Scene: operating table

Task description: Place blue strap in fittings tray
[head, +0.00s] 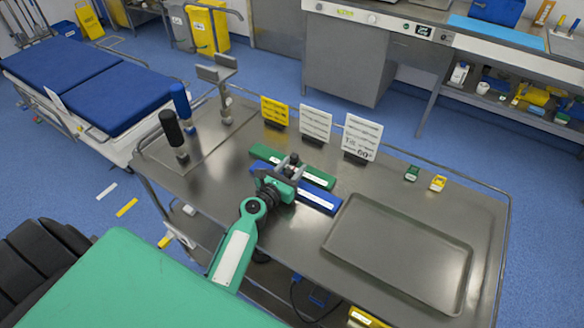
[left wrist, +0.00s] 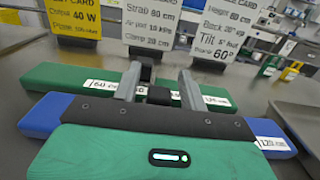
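The blue strap (head: 316,201) lies flat on the steel table, partly under my left gripper (head: 289,164). In the left wrist view, the blue strap (left wrist: 55,113) sticks out on both sides, and its white label is at the right end. The green strap (head: 320,177) lies just behind it and parallel. In the left wrist view, my left gripper (left wrist: 164,76) has its two fingers apart, above the straps, with a small dark piece showing between them. Contact cannot be told. A shallow grey tray (head: 345,248) lies empty on the right. My right gripper is not in view.
A yellow card (head: 274,110) and two white cards (head: 316,123) (head: 362,136) stand behind the straps. Small green (head: 412,173) and yellow (head: 438,183) items stand behind the tray. Black (head: 172,130) and blue (head: 181,101) handled posts stand at the left.

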